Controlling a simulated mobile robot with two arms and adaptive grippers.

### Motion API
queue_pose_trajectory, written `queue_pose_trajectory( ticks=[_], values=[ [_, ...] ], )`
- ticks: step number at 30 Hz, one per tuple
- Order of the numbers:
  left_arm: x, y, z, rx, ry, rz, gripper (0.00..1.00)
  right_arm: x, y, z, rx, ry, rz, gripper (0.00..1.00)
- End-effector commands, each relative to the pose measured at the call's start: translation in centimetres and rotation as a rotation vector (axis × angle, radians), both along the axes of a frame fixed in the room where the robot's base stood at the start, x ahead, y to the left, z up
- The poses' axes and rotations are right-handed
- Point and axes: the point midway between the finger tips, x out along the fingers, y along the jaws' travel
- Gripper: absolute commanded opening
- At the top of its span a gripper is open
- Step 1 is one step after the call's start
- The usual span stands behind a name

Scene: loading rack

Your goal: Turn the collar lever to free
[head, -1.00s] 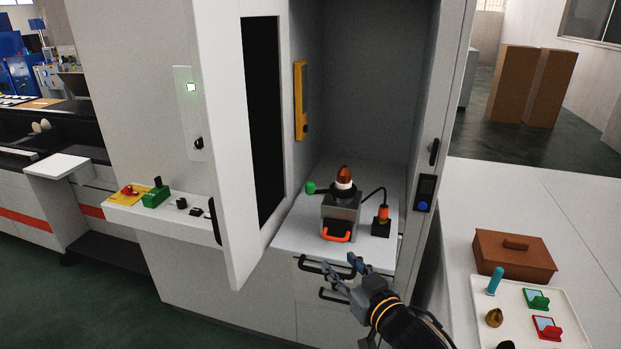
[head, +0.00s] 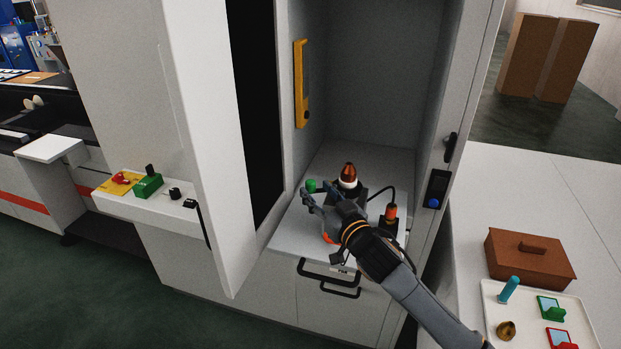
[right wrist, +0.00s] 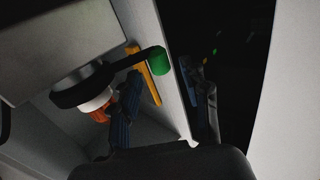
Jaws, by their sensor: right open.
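The collar lever shows in the right wrist view as a black arm (right wrist: 85,90) with a green knob (right wrist: 159,62) at its end. It leads from a dark collar around a white and copper-orange nozzle (right wrist: 95,104). In the head view the green knob (head: 311,185) sits left of the copper-tipped nozzle (head: 348,172). My right gripper (head: 312,198) is open beside the knob; in the right wrist view its two fingers (right wrist: 167,92) stand apart, with the knob showing between them. I cannot tell whether a finger touches it. The grey block under the nozzle is mostly hidden by my gripper. My left gripper is not in view.
The open cabinet door (head: 195,130) stands left of the bay. A yellow handle-like bar (head: 301,85) is on the inner wall. A black-and-orange plug (head: 390,214) with a cable stands right of the nozzle. Drawer handles (head: 325,272) are below; a brown box (head: 530,256) lies right.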

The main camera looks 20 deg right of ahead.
Motion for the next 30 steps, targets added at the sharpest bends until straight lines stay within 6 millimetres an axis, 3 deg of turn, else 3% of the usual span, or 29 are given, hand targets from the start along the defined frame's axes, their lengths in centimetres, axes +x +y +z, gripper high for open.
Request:
queue_pose_trajectory(
  ticks=[3, 8, 20, 27, 30],
  values=[
    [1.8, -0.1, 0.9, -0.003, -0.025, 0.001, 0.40, 2.1, 0.4, 0.3, 0.000, 0.000, 0.000, 0.46],
    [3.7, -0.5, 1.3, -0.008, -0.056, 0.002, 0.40, 3.6, 0.7, 0.1, 0.000, 0.000, 0.000, 0.46],
    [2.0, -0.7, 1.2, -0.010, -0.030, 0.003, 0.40, 4.2, 0.8, 0.0, -0.001, 0.000, 0.000, 0.46],
    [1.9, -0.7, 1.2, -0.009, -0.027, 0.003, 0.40, 4.2, 0.8, 0.0, -0.001, 0.000, 0.000, 0.00],
    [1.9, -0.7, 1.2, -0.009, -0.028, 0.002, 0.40, 4.2, 0.8, -0.1, 0.000, 0.000, 0.000, 0.00]
  ],
)
